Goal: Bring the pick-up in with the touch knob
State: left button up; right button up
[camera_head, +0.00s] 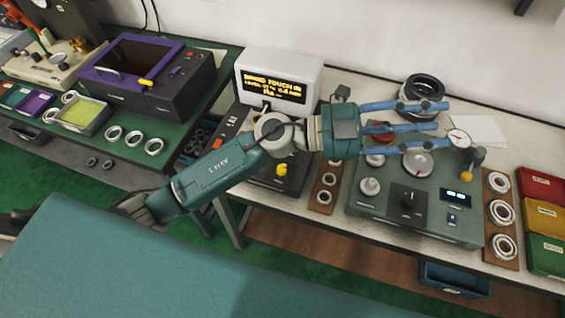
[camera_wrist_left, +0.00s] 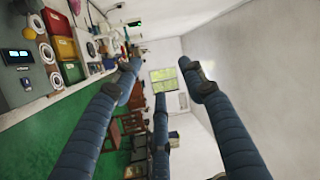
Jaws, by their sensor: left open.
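The grey-green instrument box (camera_head: 430,226) stands on the white bench. It carries a pale knob (camera_head: 370,187), a black knob (camera_head: 408,198), a round silver plate (camera_head: 417,163), a yellow knob (camera_head: 466,177) and a small lit display (camera_head: 455,196). I cannot tell which is the touch knob. A dial gauge (camera_head: 459,138) stands at the box's right rear; I cannot make out the pick-up. My left gripper (camera_head: 445,125) is open and empty, its blue fingers spread above the box's rear, pointing right. The fingers also show in the left wrist view (camera_wrist_left: 160,75). My right gripper is out of view.
A display (camera_head: 275,90) with yellow text, partly reading "TOUCH IN", stands at the back. Ring boards (camera_head: 502,215) flank the box. Red, yellow and green bins (camera_head: 545,220) stand at right. A black ring (camera_head: 423,88) lies behind the fingers.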

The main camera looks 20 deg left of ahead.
pick_arm(q)
notch_tip(320, 180, down, 6)
jog(key=s+d+r+m+g+y, duration=0.1)
jog(key=s+m+g+y, duration=0.2)
jog(key=m+g, duration=0.1)
jog(key=g+y+p, duration=0.1)
jog(key=y, duration=1.5)
send_over(282, 168)
notch_tip(282, 168, down, 16)
notch_tip(282, 168, down, 10)
jog(key=p, duration=0.3)
jog(key=shift+r, duration=0.25)
jog(key=shift+f, duration=0.45)
jog(key=shift+c, duration=0.5)
